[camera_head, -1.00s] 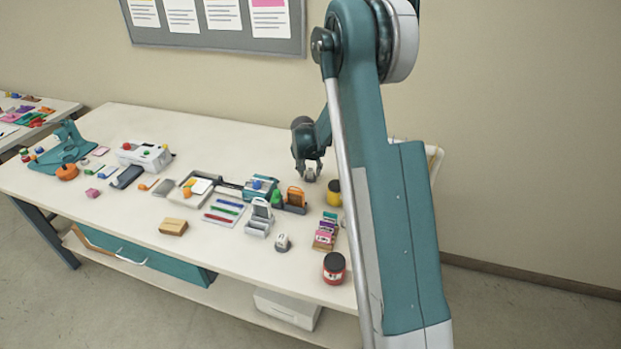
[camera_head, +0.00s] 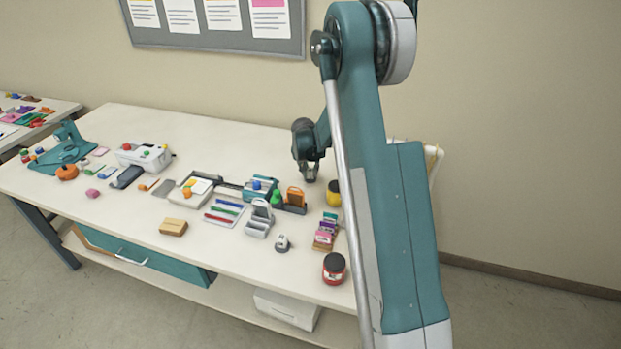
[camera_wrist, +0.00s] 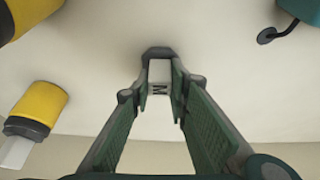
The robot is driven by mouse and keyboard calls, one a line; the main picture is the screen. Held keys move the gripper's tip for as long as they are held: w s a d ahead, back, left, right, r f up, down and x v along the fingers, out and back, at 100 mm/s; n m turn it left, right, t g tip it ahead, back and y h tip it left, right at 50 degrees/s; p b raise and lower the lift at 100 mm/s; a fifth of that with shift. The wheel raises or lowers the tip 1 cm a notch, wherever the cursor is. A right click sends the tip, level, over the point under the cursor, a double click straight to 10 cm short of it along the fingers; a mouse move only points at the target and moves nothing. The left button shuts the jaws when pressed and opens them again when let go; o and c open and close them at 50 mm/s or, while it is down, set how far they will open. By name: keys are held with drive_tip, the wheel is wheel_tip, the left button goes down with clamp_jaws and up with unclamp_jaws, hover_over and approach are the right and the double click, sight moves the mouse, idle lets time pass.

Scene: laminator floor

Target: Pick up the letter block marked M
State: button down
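The letter block marked M (camera_wrist: 159,76) is small and pale, with a dark M on its face. In the wrist view it sits between the tips of my gripper (camera_wrist: 160,88), whose green-padded fingers lie against its two sides. In the head view my gripper (camera_head: 309,176) is low over the far right part of the bench, pointing down, with its fingers close together. The block is too small and too covered there to make out. I cannot tell whether it still rests on the bench top.
A yellow jar (camera_head: 333,194) stands close to the right of my gripper. An orange holder (camera_head: 295,197) and a green item (camera_head: 276,198) are nearby on the left. The bench top (camera_head: 235,145) behind is clear.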

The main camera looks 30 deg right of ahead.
sight(310, 170)
drive_tip(key=shift+r, duration=0.15)
drive_tip(key=shift+r+p, duration=0.35)
drive_tip(key=shift+r, duration=4.55)
